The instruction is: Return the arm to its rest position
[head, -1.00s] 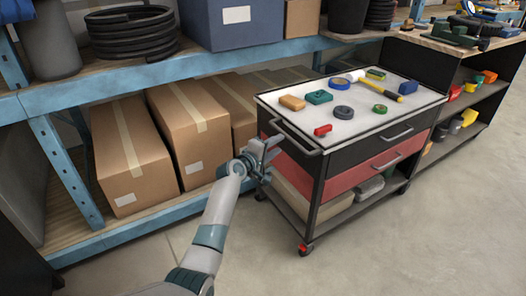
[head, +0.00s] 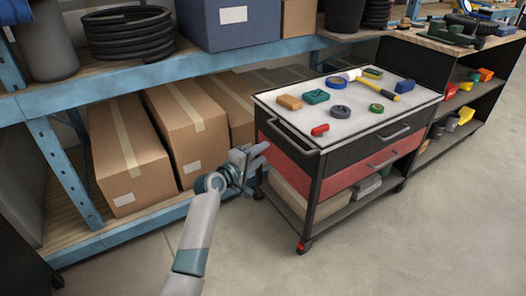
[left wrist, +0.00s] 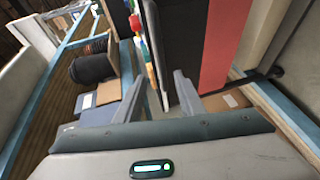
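My left arm (head: 196,230) reaches up from the bottom of the head view. My left gripper (head: 256,154) is beside the left end of the tool cart (head: 283,160), near its handle; I cannot tell whether they touch. In the left wrist view its two fingers (left wrist: 162,98) stand apart with nothing held between them. The cart's red drawer side (left wrist: 222,45) and dark panel fill the space past the fingers there. My right gripper is not in view.
The cart top carries a hammer (head: 382,89), tape rolls and small blocks. A blue-framed shelf (head: 150,82) with cardboard boxes (head: 130,158) stands behind and left of the arm. Another bench (head: 470,47) is at the right. The floor (head: 400,245) in front is clear.

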